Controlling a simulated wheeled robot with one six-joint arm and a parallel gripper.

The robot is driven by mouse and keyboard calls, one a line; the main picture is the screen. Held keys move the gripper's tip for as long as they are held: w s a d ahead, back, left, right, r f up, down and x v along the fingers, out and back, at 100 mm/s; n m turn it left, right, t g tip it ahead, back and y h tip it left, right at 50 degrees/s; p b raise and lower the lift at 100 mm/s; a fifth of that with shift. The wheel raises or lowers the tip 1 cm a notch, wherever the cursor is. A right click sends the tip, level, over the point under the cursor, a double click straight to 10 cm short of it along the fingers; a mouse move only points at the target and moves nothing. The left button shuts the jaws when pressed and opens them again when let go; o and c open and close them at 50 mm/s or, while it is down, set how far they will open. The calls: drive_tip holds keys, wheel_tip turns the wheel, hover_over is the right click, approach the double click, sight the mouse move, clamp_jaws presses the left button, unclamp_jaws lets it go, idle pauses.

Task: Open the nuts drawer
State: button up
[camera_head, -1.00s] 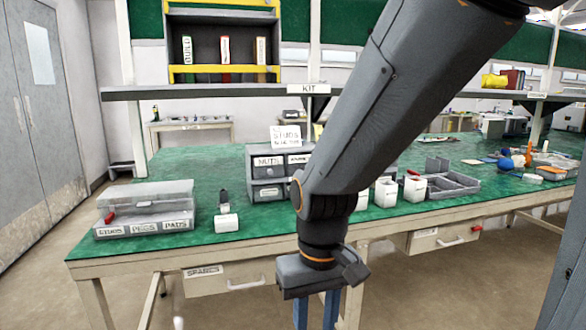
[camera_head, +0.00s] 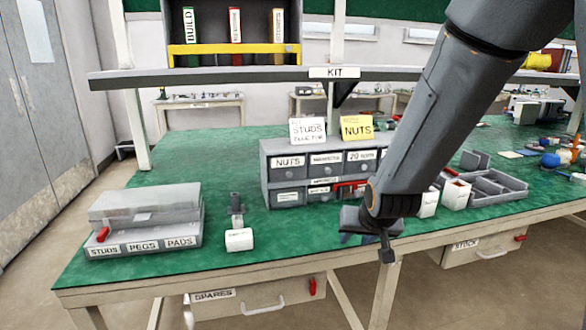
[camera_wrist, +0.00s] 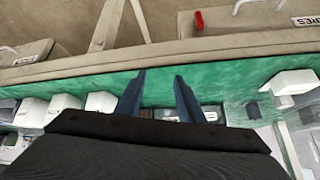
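A grey drawer cabinet (camera_head: 266,178) stands on the green bench top, with two rows of small labelled drawers. The drawer labelled NUTS (camera_head: 289,166) is at its upper left and looks shut. A red bar crosses the front near the cabinet's lower right drawers. My gripper (camera_head: 348,238) is in front of and below the cabinet's right part, over the bench's front edge, apart from the NUTS drawer. In the wrist view my gripper (camera_wrist: 159,78) has its two blue fingers spread with green bench between them, empty. My arm hides the cabinet's right end.
STUDS and NUTS cards (camera_head: 356,128) stand on the cabinet. A lidded case (camera_head: 145,205) and a small white block (camera_head: 239,240) are to the left. White cups (camera_head: 456,193) and a grey tray (camera_head: 494,184) are to the right. The KIT shelf (camera_head: 220,77) hangs above.

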sight(290, 174)
drive_tip(key=w+a+r+t+p, duration=0.1)
drive_tip(key=w+a, duration=0.1)
drive_tip(key=w, duration=0.1)
drive_tip(key=w+a+r+t+y+p, duration=0.1)
drive_tip(key=w+a+t, duration=0.1)
drive_tip(key=w+a, duration=0.1)
drive_tip(key=w+a+r+t+p, duration=0.1)
drive_tip(key=w+a+t, duration=0.1)
drive_tip(key=w, duration=0.2)
drive_tip(key=shift+w+a+r+y, duration=0.1)
drive_tip(key=shift+a+r+y, duration=0.05)
drive_tip(key=shift+a+y, duration=0.2)
drive_tip(key=w+a+r+t+p, duration=0.1)
drive_tip(key=w+a, duration=0.2)
drive_tip(key=w+a+r+t+y+p, duration=0.1)
drive_tip(key=w+a+t+p, duration=0.1)
drive_tip(key=w+a, duration=0.1)
drive_tip(key=w+a+r+t+y+p, duration=0.1)
drive_tip(key=w+a+r+t, duration=0.1)
drive_tip(key=w+a, duration=0.1)
drive_tip(key=shift+w+a+y, duration=0.25)
drive_tip(key=shift+w, duration=0.45)
clamp_jaws()
